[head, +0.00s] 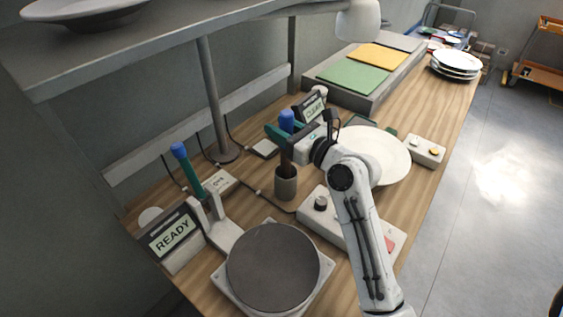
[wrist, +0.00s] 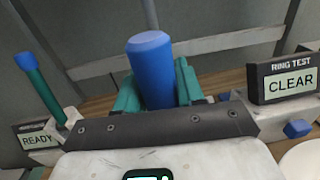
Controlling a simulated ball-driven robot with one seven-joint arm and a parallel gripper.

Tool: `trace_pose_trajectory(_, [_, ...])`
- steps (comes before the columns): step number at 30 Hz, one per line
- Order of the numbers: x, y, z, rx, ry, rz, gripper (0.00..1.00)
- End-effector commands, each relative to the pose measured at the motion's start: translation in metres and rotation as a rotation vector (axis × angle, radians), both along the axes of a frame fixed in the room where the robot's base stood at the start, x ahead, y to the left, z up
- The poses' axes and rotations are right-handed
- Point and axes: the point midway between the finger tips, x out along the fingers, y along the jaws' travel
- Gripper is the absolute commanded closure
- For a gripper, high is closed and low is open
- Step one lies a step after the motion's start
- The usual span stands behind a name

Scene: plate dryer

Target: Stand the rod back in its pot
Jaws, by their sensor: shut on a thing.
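The rod (head: 287,120) has a thick blue top and a darker shaft below it. My gripper (head: 284,134), with teal fingers, is shut on the rod just under its top and holds it about upright. In the wrist view the blue top of the rod (wrist: 151,68) stands between the teal fingers (wrist: 153,92). The small dark pot (head: 286,187) stands on the bench directly below my gripper. The rod's shaft runs down to the pot's mouth; its lower end is hidden, and I cannot tell how deep it sits.
A teal stick with a blue tip (head: 187,168) leans near the READY display (head: 171,235) at left. A round dark disc (head: 272,267) is in front. A white plate (head: 385,152) lies right, behind my arm. A CLEAR display (head: 312,108) stands behind. A shelf (head: 180,30) overhangs the back.

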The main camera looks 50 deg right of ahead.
Motion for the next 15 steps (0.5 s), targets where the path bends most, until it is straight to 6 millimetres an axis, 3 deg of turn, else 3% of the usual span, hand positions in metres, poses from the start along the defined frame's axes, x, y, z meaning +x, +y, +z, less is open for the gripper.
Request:
trace_pose_trajectory(3, [0.0, -0.001, -0.021, 0.002, 0.001, -0.002, 0.94])
trace_pose_trajectory(15, [0.0, -0.001, -0.064, 0.0, 0.0, -0.002, 0.94])
